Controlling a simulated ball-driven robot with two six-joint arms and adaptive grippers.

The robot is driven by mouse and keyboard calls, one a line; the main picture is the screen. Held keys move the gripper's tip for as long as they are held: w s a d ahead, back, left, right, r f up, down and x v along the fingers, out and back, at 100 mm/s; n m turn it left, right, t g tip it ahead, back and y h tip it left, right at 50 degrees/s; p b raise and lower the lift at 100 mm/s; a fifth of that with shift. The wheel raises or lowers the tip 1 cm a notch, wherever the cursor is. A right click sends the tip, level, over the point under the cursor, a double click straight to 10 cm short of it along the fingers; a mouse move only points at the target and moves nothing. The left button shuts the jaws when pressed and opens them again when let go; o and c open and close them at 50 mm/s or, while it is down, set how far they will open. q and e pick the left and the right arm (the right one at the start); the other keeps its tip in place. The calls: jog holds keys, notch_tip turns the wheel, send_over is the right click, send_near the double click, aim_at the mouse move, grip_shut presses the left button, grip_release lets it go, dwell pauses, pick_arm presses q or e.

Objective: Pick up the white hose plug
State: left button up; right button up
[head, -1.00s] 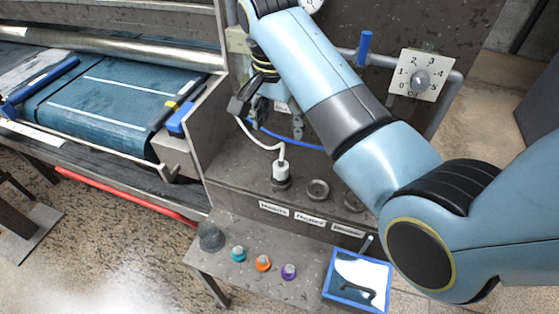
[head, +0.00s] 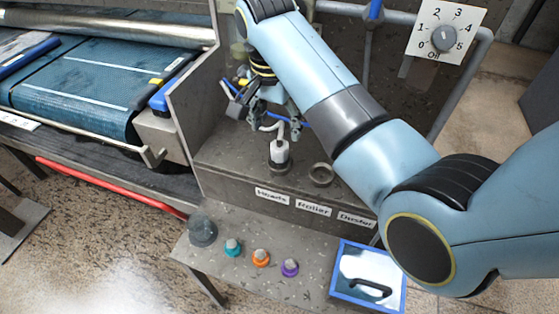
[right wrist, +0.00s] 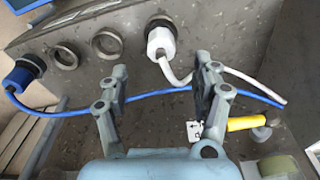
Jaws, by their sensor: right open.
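The white hose plug (head: 280,153) stands upright in the leftmost ring socket of the grey ledge in the head view. In the right wrist view the plug (right wrist: 160,40) is at the top centre, just beyond my fingertips, and its white hose bends down and runs off to the right. My right gripper (head: 270,112) is above and close to the plug in the head view. In the right wrist view my right gripper (right wrist: 162,68) is open, its two fingers apart, with part of the white hose between them. It holds nothing. My left gripper is not in view.
Empty ring sockets (right wrist: 106,43) and a blue plug (right wrist: 22,74) sit beside the white plug. A blue hose (right wrist: 80,110) crosses behind my fingers. A lower shelf holds small coloured knobs (head: 261,258) and a blue-framed tray (head: 340,290). A dial (head: 443,39) is at upper right.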

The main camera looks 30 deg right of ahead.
aim_at(279, 145)
jog(key=f, duration=0.6)
jog(key=d+f, duration=0.1)
jog(key=f, duration=0.2)
jog(key=shift+w+f, duration=0.2)
jog(key=shift+w, duration=0.2)
jog(key=c, duration=1.3)
grip_shut()
jog(key=shift+r, duration=0.15)
